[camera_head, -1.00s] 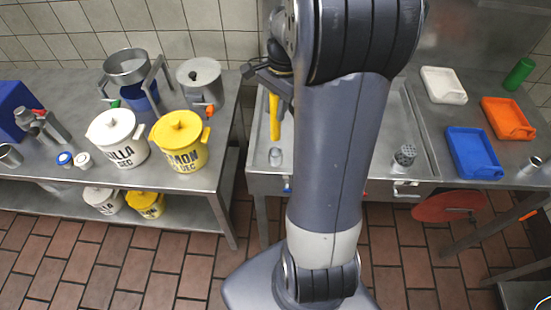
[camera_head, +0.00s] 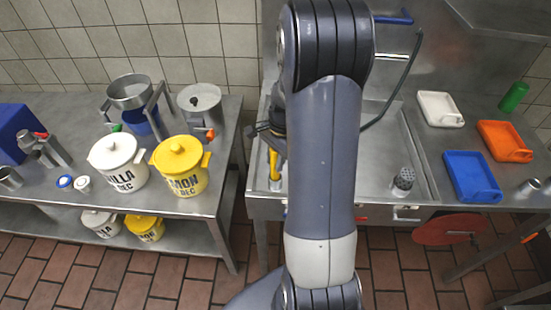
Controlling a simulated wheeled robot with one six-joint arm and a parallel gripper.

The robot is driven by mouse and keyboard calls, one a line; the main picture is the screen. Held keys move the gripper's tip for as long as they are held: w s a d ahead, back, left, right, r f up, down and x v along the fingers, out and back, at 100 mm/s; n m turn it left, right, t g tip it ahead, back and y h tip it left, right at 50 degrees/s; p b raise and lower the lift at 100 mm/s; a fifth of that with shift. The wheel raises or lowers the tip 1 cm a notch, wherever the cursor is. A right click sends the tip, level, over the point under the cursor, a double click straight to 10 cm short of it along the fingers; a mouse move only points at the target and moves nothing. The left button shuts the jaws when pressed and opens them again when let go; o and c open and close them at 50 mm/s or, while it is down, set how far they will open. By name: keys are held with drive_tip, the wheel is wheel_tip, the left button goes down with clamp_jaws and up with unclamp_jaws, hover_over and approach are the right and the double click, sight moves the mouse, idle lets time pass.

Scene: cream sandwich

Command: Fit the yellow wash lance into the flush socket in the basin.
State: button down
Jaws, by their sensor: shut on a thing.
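The yellow wash lance (camera_head: 273,162) hangs about upright over the left part of the steel basin (camera_head: 405,135). My gripper (camera_head: 267,131) is shut on its upper end, partly hidden behind my arm. A short grey cylindrical fitting (camera_head: 275,185), which may be the socket, stands at the basin's front left. The lance's lower end meets or overlaps this fitting in the view. I cannot tell whether it is inside, touching or just in front of it. My arm hides the middle of the basin.
A perforated grey cylinder (camera_head: 403,180) stands at the basin's front right. A dark hose (camera_head: 397,92) hangs behind my arm. White (camera_head: 440,108), orange (camera_head: 503,140) and blue (camera_head: 471,176) trays lie at right. A yellow pot (camera_head: 180,168) and white pot (camera_head: 117,163) stand on the left table.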

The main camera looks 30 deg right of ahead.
drive_tip(key=shift+f, duration=0.2)
drive_tip(key=c, duration=1.2)
unclamp_jaws()
drive_tip(key=shift+o, duration=0.2)
drive_tip(key=shift+r, duration=0.1)
wheel_tip(320, 180, up, 12)
drive_tip(key=d, duration=0.2)
drive_tip(key=shift+w+b, duration=0.2)
drive_tip(key=shift+b, duration=0.25)
